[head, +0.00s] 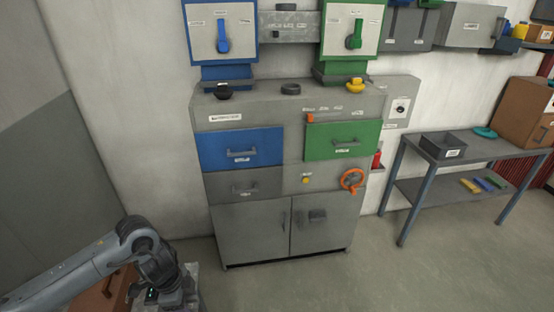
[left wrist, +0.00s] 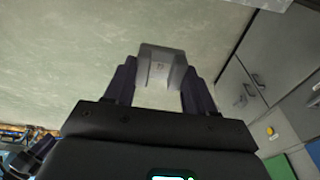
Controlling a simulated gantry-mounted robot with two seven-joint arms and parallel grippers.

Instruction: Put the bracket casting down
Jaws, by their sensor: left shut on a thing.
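The bracket casting (left wrist: 162,66) is a small grey metal piece in the left wrist view. It sits between the two dark fingers of my left gripper (left wrist: 159,78), which is shut on it. Below it in that view is pale floor, with a gap between the fingers behind the casting. In the head view my left arm comes in at the lower left, and its gripper end is low near the bottom edge. The casting cannot be made out clearly there.
A grey cabinet (head: 240,110) with blue (head: 222,142) and green (head: 325,150) drawers stands at the middle back. A side table (head: 480,160) at the right carries a dark bin (head: 442,146). A reddish-brown box (head: 100,293) is beside my left arm. The floor (head: 330,280) before the cabinet is clear.

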